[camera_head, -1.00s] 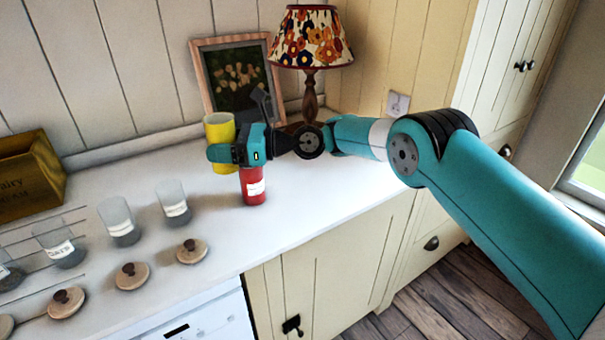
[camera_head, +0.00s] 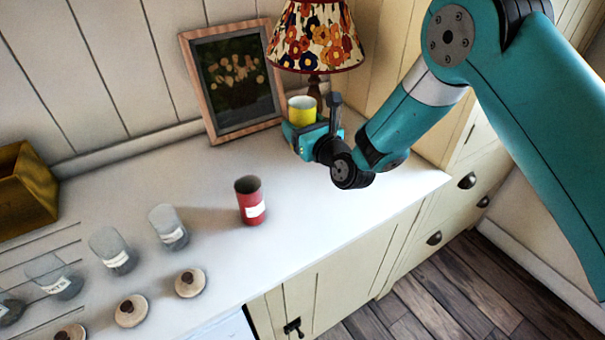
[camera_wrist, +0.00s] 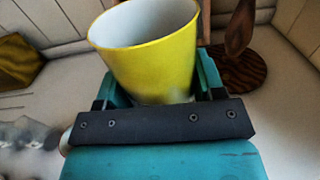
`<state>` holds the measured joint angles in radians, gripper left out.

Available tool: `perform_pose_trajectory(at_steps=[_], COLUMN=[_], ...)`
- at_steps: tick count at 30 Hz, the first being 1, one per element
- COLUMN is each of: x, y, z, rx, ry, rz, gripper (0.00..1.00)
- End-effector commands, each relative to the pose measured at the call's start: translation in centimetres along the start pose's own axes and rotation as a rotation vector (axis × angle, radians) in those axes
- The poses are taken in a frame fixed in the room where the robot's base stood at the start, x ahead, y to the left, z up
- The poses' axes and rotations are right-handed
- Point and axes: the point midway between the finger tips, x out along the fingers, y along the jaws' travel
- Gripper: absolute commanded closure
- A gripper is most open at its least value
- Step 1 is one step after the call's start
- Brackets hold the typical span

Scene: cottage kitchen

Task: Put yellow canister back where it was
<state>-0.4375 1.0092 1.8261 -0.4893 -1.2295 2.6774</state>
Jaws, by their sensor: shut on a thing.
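The yellow canister (camera_head: 302,108) is an open-topped cup shape, held upright at the right part of the counter, in front of the lamp. My gripper (camera_head: 310,138) is shut on it, and its teal body hides the lower part in the head view. In the wrist view the yellow canister (camera_wrist: 150,58) stands between my two fingers (camera_wrist: 160,92), tilted slightly in the picture, and its inside looks empty. Whether its base touches the counter is hidden. The red canister (camera_head: 251,203) with a white label stands apart on the counter, left of my gripper.
The patterned lamp (camera_head: 316,38) and the framed picture (camera_head: 235,82) stand close behind the yellow canister. Several glass jars (camera_head: 168,228) and wooden lids (camera_head: 190,283) line the left front. A yellow-brown box (camera_head: 25,190) is at far left. The counter (camera_head: 330,215) is clear at right.

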Motion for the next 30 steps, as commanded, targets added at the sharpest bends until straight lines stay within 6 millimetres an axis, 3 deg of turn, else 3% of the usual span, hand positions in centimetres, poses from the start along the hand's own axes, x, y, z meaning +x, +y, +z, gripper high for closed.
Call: perform_pose_trajectory(at_steps=[1, 3, 10, 23, 30], x=[0.0, 0.0, -0.1, 0.0, 0.0], y=[-0.1, -0.1, -0.2, -0.1, -0.1], z=[-2.0, -4.0, -9.3, -14.1, -14.5], rx=[0.002, 0.002, 0.002, 0.001, 0.000], ry=[0.004, 0.003, 0.001, 0.000, -0.002], rz=[-0.003, -0.003, -0.002, -0.002, -0.001], gripper=[0.67, 0.67, 0.67, 0.67, 0.67])
